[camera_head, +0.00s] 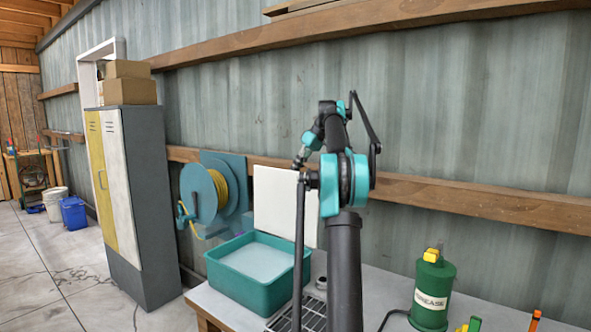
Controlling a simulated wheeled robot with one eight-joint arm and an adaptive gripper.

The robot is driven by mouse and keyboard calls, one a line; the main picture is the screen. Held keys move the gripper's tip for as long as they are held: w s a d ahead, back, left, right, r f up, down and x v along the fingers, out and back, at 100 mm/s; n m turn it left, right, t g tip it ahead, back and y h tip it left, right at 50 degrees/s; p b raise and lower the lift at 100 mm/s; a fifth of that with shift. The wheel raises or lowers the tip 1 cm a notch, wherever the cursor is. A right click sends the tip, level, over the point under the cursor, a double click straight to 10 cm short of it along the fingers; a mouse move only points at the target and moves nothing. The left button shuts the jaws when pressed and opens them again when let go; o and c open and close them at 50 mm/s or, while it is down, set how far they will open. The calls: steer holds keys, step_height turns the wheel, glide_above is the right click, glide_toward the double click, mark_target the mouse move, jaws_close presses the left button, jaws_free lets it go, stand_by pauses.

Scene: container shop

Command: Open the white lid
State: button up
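A white flat panel (272,200), which looks like the white lid, stands upright against the wall behind a teal basin (229,287). The basin is open at the top and its pale inside shows. My black and teal arm rises in front and covers the panel's right part. What looks like my gripper (301,158) is at the arm's far end, above or in front of the panel's upper right. It is small, and its fingers cannot be made out. I cannot tell whether it touches the panel.
The basin sits on a grey workbench (385,290) with a metal grate (308,318). A green grease canister (433,290) stands on the right. A teal hose reel (205,195) hangs on the wall. A tall locker (150,200) stands left, with open floor (45,265) beyond it.

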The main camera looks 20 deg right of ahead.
steer(key=shift+o, duration=1.1)
steer(key=shift+d+f, duration=0.25)
steer(key=shift+f, duration=0.35)
steer(key=shift+d+f, duration=0.2)
steer(key=shift+f, duration=0.35)
steer(key=shift+o, duration=1.2)
steer(key=shift+w+f+g, duration=0.3)
steer(key=shift+w+f, duration=0.25)
steer(key=shift+w, duration=0.05)
steer(key=shift+o, duration=0.8)
steer(key=shift+s+r, duration=0.25)
steer(key=shift+r, duration=0.1)
steer(key=v, duration=0.7)
steer(key=shift+r, duration=0.2)
steer(key=shift+s, duration=0.1)
